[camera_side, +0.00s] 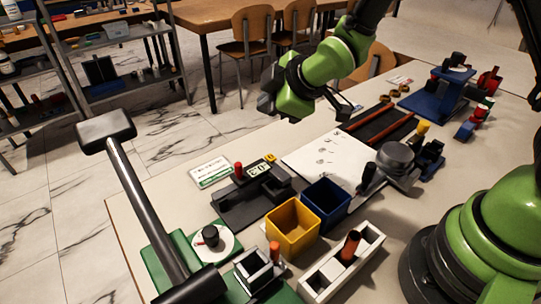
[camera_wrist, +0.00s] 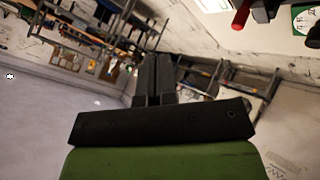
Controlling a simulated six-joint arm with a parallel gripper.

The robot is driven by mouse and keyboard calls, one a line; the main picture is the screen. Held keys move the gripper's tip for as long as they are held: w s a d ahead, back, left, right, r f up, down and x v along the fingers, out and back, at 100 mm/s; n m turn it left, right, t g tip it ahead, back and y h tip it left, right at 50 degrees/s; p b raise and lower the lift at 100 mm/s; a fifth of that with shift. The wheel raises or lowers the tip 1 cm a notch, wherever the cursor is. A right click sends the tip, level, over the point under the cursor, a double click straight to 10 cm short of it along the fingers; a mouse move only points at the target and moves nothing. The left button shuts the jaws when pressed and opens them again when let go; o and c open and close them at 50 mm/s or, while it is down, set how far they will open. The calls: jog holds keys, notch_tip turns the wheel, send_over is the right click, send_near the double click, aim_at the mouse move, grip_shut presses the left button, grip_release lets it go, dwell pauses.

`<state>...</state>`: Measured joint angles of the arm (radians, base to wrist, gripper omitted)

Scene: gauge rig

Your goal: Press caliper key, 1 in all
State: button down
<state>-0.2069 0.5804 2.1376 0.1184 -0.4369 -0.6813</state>
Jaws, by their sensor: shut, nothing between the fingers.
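The caliper block is a dark grey device (camera_side: 238,205) lying on the table left of centre in the side view. It has a small lit display (camera_side: 258,170), an upright red knob (camera_side: 239,170) and a small yellow key (camera_side: 271,158) beside the display. My gripper (camera_side: 266,106) is in the air above and behind the block, apart from it, pointing toward the floor side beyond the table. Its fingers are small and dark there. In the wrist view my gripper (camera_wrist: 152,75) shows two dark fingers closed together with nothing between them. The key cannot be made out in the wrist view.
A yellow bin (camera_side: 292,222) and a blue bin (camera_side: 326,203) stand right of the block. A white card (camera_side: 211,172) lies behind it. A white sheet (camera_side: 318,152), a grey round piece (camera_side: 397,158) and a blue stand (camera_side: 436,98) are further right. A hammer-like tool (camera_side: 130,175) looms in front.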

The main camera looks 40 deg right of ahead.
aim_at(270, 159)
jog(key=shift+f, duration=4.4)
jog(key=shift+f, duration=0.1)
jog(key=shift+f, duration=0.3)
jog(key=shift+f, duration=0.4)
jog(key=shift+r, duration=0.85)
